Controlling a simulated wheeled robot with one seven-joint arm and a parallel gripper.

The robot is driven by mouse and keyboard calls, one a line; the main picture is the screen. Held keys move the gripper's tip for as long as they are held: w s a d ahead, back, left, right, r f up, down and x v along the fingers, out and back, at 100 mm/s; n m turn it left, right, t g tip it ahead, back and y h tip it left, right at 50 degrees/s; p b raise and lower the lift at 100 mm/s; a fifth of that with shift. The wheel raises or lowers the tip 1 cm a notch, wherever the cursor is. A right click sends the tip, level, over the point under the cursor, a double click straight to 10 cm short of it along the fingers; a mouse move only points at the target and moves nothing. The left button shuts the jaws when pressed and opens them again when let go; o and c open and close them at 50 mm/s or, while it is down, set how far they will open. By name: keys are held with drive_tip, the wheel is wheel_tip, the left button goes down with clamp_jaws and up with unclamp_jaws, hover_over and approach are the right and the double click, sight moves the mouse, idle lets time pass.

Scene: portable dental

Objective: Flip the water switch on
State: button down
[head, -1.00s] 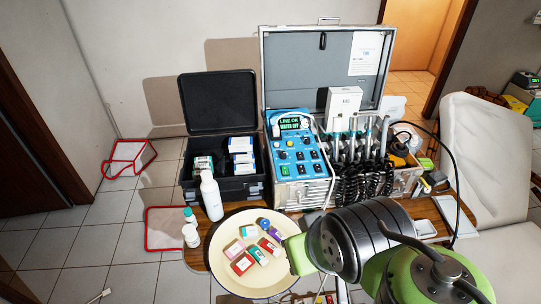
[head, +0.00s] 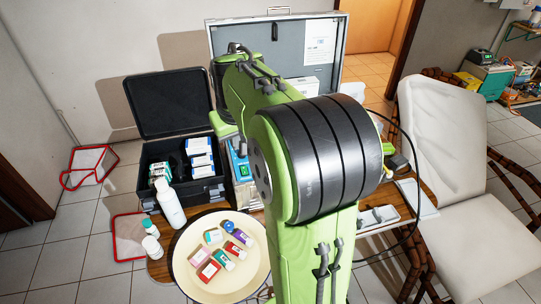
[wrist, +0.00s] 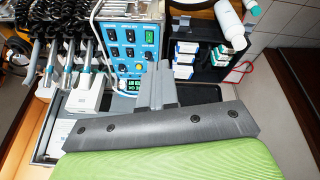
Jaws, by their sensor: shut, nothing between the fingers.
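The dental unit's blue control panel (wrist: 122,45) shows in the wrist view with several black switches, a lit green rocker (wrist: 149,37) and a dark display partly hidden near my fingers. Labels are too small to tell which switch is for water. In the head view only a sliver of the panel (head: 241,165) shows; my arm hides the rest. My gripper (wrist: 158,68) is shut and empty, with its fingertips over the panel's lower right part in the wrist view. I cannot tell whether they touch it. The gripper is hidden in the head view.
The open case lid (head: 320,50) stands behind the unit. A black case (head: 205,185) with boxes is beside it. Dental handpieces and coiled hoses (wrist: 58,40) are beside the panel. A white bottle (head: 170,205) and a round tray (head: 185,262) of small boxes are in front.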

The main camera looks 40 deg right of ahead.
drive_tip(key=w+d+f+m, duration=0.1)
drive_tip(key=d+f, duration=0.4)
drive_tip(key=d, duration=0.5)
drive_tip(key=w+d+f+m+g, duration=0.1)
drive_tip(key=w+d+f, duration=0.1)
drive_tip(key=d+f, duration=0.4)
drive_tip(key=d, duration=0.3)
drive_tip(key=shift+w+d+f+m+p, duration=0.2)
drive_tip(key=shift+w+d+m+p, duration=0.15)
drive_tip(key=shift+m+p, duration=0.05)
drive_tip(key=x, duration=0.8)
drive_tip(key=s+a+x, duration=0.1)
drive_tip(key=x, duration=0.4)
drive_tip(key=shift+w+f+b, duration=0.1)
drive_tip(key=shift+f+b, duration=0.2)
drive_tip(key=shift+f, duration=0.3)
